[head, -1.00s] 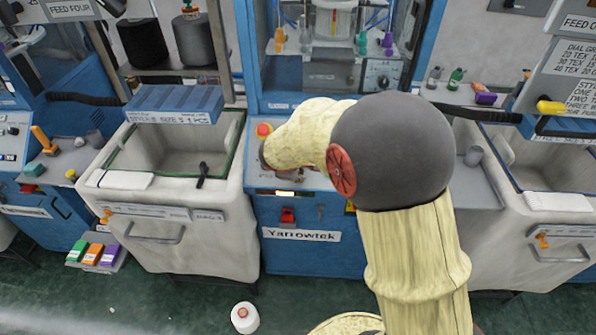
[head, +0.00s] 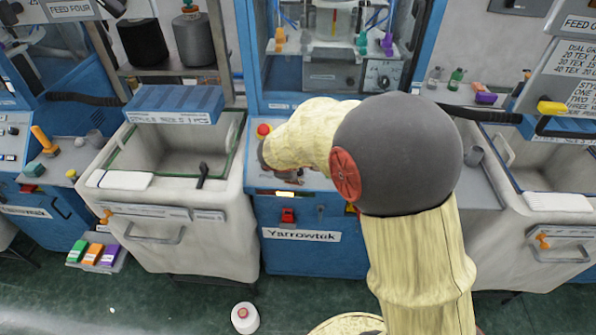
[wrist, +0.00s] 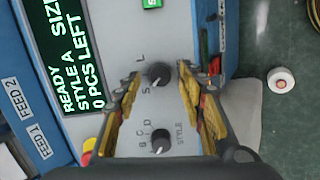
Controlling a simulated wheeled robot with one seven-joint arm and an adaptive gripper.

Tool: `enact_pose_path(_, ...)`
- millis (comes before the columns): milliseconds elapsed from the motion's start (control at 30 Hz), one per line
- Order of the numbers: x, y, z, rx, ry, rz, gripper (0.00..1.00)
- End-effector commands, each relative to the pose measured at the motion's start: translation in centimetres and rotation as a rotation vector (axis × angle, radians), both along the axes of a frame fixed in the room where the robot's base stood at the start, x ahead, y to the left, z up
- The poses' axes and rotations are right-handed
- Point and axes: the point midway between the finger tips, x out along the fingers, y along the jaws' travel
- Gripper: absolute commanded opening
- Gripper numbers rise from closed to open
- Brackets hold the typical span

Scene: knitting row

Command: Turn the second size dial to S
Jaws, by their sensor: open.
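In the wrist view a grey machine panel carries two black dials. The upper, size dial (wrist: 158,74) has the letters S and L beside it. The lower dial (wrist: 160,144) is marked STYLE. My gripper (wrist: 158,80) is open, with one yellow-padded finger to each side of the size dial and gaps showing; I cannot tell how close the tips are to the panel. The size dial's pointer is too small to read surely. The green-lettered screen (wrist: 75,60) reads READY, STYLE A and 0 PCS LEFT, its size line cut off. In the head view my arm hides the dials.
The blue machine marked Yarrowtok (head: 302,235) stands in the middle, with a red button (head: 263,130) on its panel. Pale bins (head: 140,205) flank it.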

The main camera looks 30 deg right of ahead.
Motion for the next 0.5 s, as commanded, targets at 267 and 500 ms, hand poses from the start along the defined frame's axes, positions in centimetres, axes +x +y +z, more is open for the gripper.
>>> enact_pose_path(267,-2.0,2.4,4.4,0.0,-0.004,0.003,0.4)
enact_pose_path(500,-3.6,4.2,7.6,0.001,-0.002,0.001,0.4)
